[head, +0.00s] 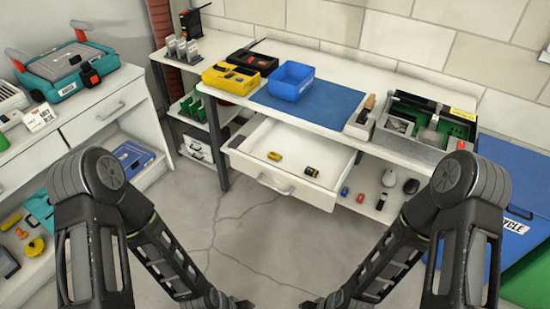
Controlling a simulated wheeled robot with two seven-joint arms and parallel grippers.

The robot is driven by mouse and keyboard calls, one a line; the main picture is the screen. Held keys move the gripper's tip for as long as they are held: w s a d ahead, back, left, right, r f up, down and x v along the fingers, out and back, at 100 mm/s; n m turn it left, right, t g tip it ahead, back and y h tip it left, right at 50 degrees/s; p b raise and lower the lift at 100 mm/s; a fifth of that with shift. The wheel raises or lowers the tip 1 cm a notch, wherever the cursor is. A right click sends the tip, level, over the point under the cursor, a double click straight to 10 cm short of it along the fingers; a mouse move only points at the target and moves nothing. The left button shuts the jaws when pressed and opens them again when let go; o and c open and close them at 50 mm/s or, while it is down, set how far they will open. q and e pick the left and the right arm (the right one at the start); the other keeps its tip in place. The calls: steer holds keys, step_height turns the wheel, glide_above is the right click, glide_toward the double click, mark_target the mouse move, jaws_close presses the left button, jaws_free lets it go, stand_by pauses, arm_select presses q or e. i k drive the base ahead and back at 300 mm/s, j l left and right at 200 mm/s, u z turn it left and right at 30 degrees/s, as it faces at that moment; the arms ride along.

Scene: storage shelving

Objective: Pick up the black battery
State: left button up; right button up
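A small black item with a yellowish part (312,171), which looks like the black battery, lies in the open white drawer (310,195) under the workbench. A small yellow item (274,156) lies to its left in the same drawer. My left gripper (238,303) and my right gripper (312,304) are at the bottom edge of the head view, low in front of the drawer and apart from it. Both are partly cut off, so their fingers cannot be made out clearly. Neither touches the items in the drawer.
The workbench holds a blue bin (291,82) on a blue mat (335,105), a yellow case (230,79) and a green-and-grey device (430,120). Small objects, including a black one (411,186), lie on the lower shelf. A blue recycle bin (510,190) stands right. Open floor lies in front.

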mark_target(308, 171)
steer(key=i+l+z, duration=0.1)
steer(key=l, duration=0.3)
steer(key=i+l+z, duration=0.1)
steer(key=l, duration=0.25)
steer(key=i+l, duration=0.15)
steer(key=l, duration=0.25)
steer(key=i+l+z, duration=0.15)
steer(key=l, duration=0.2)
steer(key=i+l+z, duration=0.1)
steer(key=l, duration=0.3)
